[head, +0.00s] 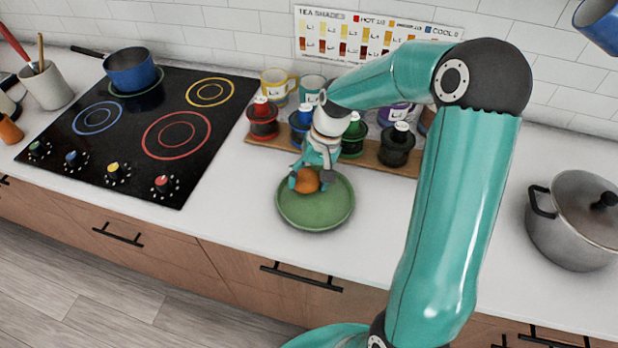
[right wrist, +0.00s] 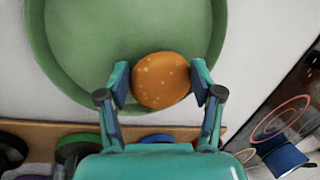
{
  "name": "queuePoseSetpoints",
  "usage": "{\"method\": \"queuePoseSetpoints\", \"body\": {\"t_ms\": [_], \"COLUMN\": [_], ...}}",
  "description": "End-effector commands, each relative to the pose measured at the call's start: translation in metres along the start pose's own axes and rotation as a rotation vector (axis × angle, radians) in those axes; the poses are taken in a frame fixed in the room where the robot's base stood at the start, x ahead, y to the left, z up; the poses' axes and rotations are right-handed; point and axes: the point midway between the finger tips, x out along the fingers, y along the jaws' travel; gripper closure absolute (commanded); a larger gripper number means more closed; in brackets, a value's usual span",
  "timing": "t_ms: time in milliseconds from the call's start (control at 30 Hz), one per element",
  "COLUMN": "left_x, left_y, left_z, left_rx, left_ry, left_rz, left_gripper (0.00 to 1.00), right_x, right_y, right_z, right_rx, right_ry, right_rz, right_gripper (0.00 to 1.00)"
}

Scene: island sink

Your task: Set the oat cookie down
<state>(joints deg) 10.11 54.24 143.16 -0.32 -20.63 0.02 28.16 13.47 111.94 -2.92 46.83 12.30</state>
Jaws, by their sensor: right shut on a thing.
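The oat cookie (head: 307,180) is round and orange-brown with pale flecks. My right gripper (head: 308,178) is shut on it, over the left back part of the green plate (head: 325,212). In the right wrist view the cookie (right wrist: 161,80) sits between the two fingertips of my right gripper (right wrist: 160,85), with the green plate (right wrist: 60,45) behind it. I cannot tell whether the cookie touches the plate. My left gripper is not in view.
A wooden board (head: 372,158) with several dark lidded jars stands just behind the plate. Mugs stand behind it. The black stove (head: 140,128) is at left, a grey pot (head: 570,232) at right. The counter in front of the plate is clear.

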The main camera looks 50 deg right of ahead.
Motion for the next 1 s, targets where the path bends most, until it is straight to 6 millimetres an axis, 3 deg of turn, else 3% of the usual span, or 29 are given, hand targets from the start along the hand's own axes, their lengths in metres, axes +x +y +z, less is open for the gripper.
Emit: {"method": "queuePoseSetpoints", "body": {"t_ms": [300, 333, 500, 833, 1000], "left_x": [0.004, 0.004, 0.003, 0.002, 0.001], "left_y": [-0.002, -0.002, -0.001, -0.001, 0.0], "left_z": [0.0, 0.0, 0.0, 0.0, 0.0], "left_rx": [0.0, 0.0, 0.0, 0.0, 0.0], "left_ry": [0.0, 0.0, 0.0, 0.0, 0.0], "left_rz": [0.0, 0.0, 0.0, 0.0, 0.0], "left_gripper": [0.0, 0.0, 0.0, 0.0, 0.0], "right_x": [0.004, 0.004, 0.003, 0.002, -0.009], "right_y": [0.001, 0.001, 0.001, 0.001, 0.0], "right_z": [0.0, 0.0, 0.0, 0.0, -0.001], "right_rx": [0.001, 0.001, 0.001, 0.001, 0.0], "right_ry": [0.0, 0.0, 0.0, 0.0, 0.003], "right_rz": [0.0, 0.0, 0.0, 0.0, 0.0], "right_gripper": [0.74, 0.33, 0.08, 0.08, 0.08]}}
